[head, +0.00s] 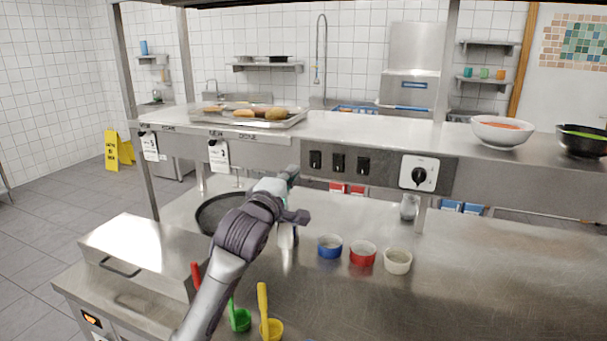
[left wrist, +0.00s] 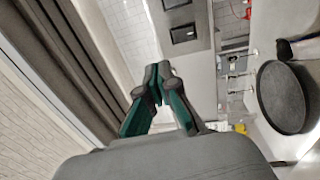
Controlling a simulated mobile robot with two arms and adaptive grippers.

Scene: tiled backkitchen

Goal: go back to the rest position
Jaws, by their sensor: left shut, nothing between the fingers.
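My left arm reaches up from the bottom of the head view over the steel counter (head: 470,290). My left gripper (head: 291,172) is raised in front of the shelf's control panel, and part of it is hidden behind the wrist. In the left wrist view the fingers of my left gripper (left wrist: 158,84) meet at the tips, with nothing between them. My right gripper is in neither view.
A black pan (head: 212,213) lies behind my left arm. Blue (head: 330,247), red (head: 363,253) and cream (head: 398,262) bowls stand to its right. A glass (head: 409,207) stands farther back. Green (head: 240,320) and yellow (head: 271,330) ladles are near the front. The counter's right side is clear.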

